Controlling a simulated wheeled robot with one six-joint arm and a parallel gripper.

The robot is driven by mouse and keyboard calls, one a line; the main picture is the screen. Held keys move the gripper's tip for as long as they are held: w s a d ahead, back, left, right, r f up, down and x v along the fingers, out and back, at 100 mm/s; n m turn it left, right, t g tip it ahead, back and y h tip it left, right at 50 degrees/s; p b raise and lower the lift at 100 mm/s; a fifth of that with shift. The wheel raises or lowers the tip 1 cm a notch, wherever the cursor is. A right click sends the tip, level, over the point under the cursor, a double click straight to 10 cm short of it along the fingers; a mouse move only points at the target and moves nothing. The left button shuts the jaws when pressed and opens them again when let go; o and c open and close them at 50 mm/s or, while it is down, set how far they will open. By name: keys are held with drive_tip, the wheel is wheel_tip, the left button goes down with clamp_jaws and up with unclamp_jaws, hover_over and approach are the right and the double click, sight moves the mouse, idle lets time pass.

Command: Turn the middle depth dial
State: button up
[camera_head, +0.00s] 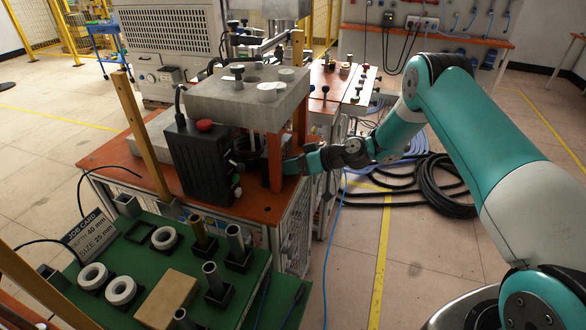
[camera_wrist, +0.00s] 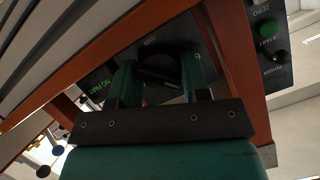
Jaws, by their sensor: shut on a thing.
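My gripper (camera_wrist: 158,80) shows in the wrist view with its two teal fingers on either side of a dark dial (camera_wrist: 156,74). The dial sits on a black panel (camera_wrist: 104,74) with small printed marks, one reading "mm". The fingers are shut on the dial, and its face is mostly dark and hard to read. The dial is hidden there.
In the wrist view a green button (camera_wrist: 267,30) and a black knob (camera_wrist: 281,56) are at the upper right. Orange posts frame the panel closely. In the head view a green table (camera_head: 150,275) holds white rings, tubes and a job card (camera_head: 88,238). Black hoses (camera_head: 447,185) lie on the floor.

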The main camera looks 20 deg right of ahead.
drive_tip(key=shift+s, duration=0.1)
drive_tip(key=o, duration=0.9)
drive_tip(key=shift+b+v, duration=1.7)
drive_tip(key=shift+v, duration=7.05)
drive_tip(key=shift+a, duration=0.1)
